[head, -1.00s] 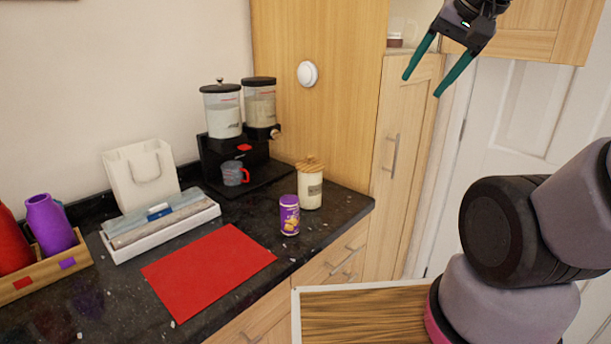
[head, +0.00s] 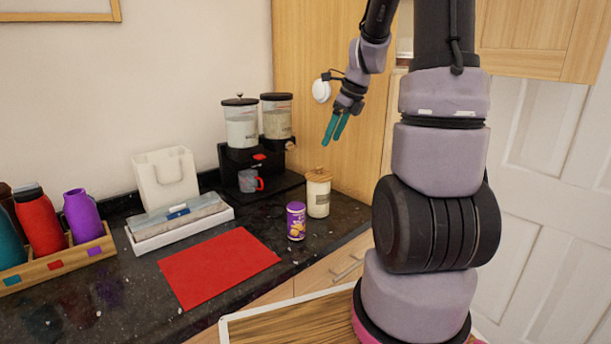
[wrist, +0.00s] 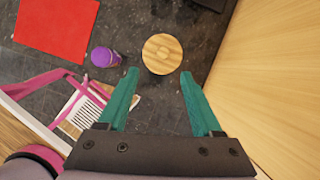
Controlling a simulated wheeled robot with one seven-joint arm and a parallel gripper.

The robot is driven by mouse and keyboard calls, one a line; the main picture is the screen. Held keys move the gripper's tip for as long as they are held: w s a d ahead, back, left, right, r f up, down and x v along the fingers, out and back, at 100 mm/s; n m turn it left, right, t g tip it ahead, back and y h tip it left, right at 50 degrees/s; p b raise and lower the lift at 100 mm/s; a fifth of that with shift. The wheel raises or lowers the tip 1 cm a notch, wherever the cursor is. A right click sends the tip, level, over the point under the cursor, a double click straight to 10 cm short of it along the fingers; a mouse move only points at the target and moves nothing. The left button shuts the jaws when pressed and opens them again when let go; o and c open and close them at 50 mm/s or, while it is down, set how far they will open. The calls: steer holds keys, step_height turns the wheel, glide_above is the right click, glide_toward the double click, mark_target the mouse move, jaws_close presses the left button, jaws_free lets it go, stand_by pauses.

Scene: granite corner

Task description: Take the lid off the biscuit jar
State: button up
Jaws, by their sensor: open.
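The biscuit jar (head: 318,199) is a cream jar with a label, standing upright near the counter's right corner. Its round wooden lid (head: 318,174) with a small knob sits on top. In the wrist view the lid (wrist: 162,54) shows from above, just beyond and between the fingertips. My gripper (head: 334,130) has teal fingers and points down, above the jar and slightly to its right in the head view. In the wrist view my gripper (wrist: 157,74) is open with nothing between its fingers.
A purple tin (head: 296,221) stands close left of the jar. A black dispenser stand (head: 240,160) with a grey cup (head: 249,181) is behind. A red mat (head: 218,266) lies to the left. A wooden cabinet side (wrist: 270,70) rises close on the right in the wrist view.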

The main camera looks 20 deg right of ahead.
glide_above(319, 166)
steer(key=s+d, duration=0.1)
steer(key=s, duration=0.1)
step_height(319, 166, down, 4)
steer(key=shift+s+d+f, duration=0.1)
steer(key=shift+d+f, duration=0.05)
steer(key=shift+f, duration=0.05)
steer(key=shift+w+d+x, duration=0.15)
steer(key=shift+x, duration=1.2)
steer(key=shift+w+d+x, duration=0.15)
steer(key=shift+x, duration=1.15)
jaws_close()
